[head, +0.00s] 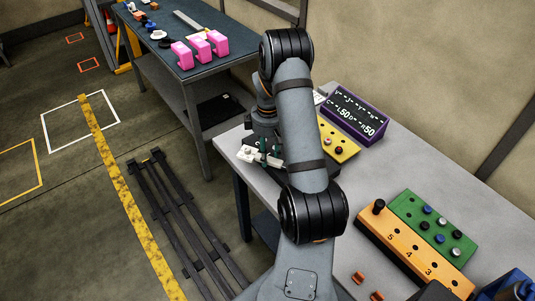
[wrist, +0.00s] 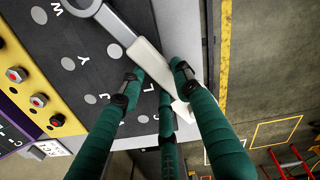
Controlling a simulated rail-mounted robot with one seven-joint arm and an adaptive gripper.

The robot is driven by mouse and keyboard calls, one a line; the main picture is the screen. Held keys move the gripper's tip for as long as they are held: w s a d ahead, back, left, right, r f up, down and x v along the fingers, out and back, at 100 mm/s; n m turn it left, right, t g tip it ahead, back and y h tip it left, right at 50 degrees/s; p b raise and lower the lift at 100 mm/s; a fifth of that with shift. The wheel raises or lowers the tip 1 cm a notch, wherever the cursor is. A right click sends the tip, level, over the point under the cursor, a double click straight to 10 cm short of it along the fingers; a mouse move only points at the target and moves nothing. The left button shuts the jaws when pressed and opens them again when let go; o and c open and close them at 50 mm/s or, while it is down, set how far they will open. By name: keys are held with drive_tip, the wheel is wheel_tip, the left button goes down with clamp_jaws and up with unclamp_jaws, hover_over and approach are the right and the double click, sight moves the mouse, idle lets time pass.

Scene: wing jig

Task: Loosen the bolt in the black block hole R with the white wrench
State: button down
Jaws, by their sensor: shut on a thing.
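The white wrench (wrist: 146,56) shows in the wrist view, with a grey ring end at the upper left over the black block and its handle running down to the right. My gripper (wrist: 157,75) is shut on the handle with its green fingers. In the head view my gripper (head: 265,141) is low over the table's left side, with the wrench (head: 268,160) beside it. The black block (wrist: 98,72) carries white letters and several pale round spots. Hole R and its bolt cannot be made out; in the head view my arm covers most of that area.
A yellow block (head: 343,150) with bolts and a dark sign (head: 355,117) stand just beyond my arm. An orange block (head: 402,249) and a green block (head: 430,224) lie at the right. Pink blocks (head: 200,48) stand on a far table. The table's edge is close to the wrench.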

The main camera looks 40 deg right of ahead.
drive_tip(key=shift+f, duration=0.1)
drive_tip(key=shift+f+b, duration=0.7)
drive_tip(key=shift+b, duration=0.05)
drive_tip(key=shift+a, duration=0.1)
drive_tip(key=shift+s+a+n, duration=0.35)
drive_tip(key=shift+a+n, duration=0.2)
drive_tip(key=shift+n, duration=0.05)
drive_tip(key=shift+s+a+n, duration=0.3)
drive_tip(key=shift+a+n, duration=0.25)
drive_tip(key=shift+n, duration=0.05)
drive_tip(key=shift+s+a+r+n, duration=0.25)
drive_tip(key=shift+s+a+n, duration=0.55)
drive_tip(key=shift+a+n, duration=0.3)
drive_tip(key=shift+d, duration=0.1)
